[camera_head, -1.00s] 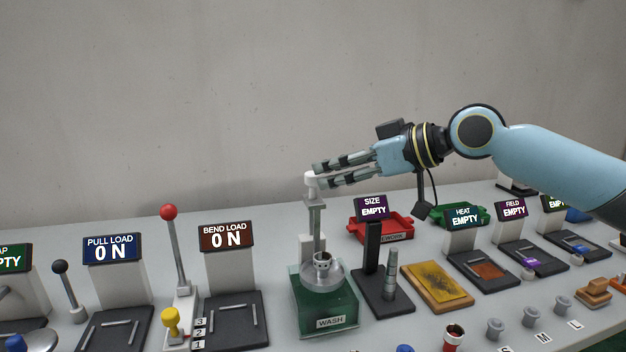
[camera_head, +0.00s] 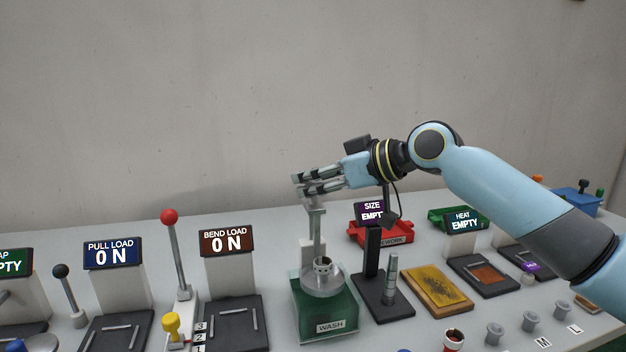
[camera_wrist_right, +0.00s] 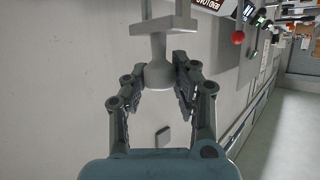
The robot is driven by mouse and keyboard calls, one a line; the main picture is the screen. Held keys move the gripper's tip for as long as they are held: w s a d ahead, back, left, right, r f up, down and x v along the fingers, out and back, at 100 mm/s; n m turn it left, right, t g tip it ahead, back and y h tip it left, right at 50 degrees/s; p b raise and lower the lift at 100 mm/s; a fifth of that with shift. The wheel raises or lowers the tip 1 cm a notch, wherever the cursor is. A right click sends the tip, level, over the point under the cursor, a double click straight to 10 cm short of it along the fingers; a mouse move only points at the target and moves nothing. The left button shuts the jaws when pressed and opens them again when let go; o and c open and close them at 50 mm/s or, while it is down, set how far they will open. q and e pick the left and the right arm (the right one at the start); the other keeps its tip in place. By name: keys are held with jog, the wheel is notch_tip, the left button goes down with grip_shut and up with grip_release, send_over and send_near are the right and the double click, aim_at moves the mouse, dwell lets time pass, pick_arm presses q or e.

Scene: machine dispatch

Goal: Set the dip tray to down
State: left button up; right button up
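In the right wrist view the hanger's pale rounded knob (camera_wrist_right: 158,75) lies between my right gripper's fingers (camera_wrist_right: 160,82), close to both pads. Whether they press on it cannot be told. My left gripper is not in view.
A red-knobbed lever (camera_head: 169,216) and the BEND LOAD display (camera_head: 227,241) stand left of the tank. A dark post stand (camera_head: 372,250), yellow pad (camera_head: 436,287) and red rework tray (camera_head: 381,234) are to the right. The wall behind is bare.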

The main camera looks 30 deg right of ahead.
aim_at(319, 233)
grip_shut()
notch_tip(319, 233, down, 8)
jog(key=b, duration=0.5)
jog(key=shift+r+b, duration=0.2)
jog(key=shift+b, duration=0.2)
jog(key=shift+s, duration=0.1)
jog(key=shift+o, duration=1.3)
grip_release()
jog(key=o, duration=0.3)
jog(key=shift+o, duration=0.2)
jog(key=shift+r, duration=0.1)
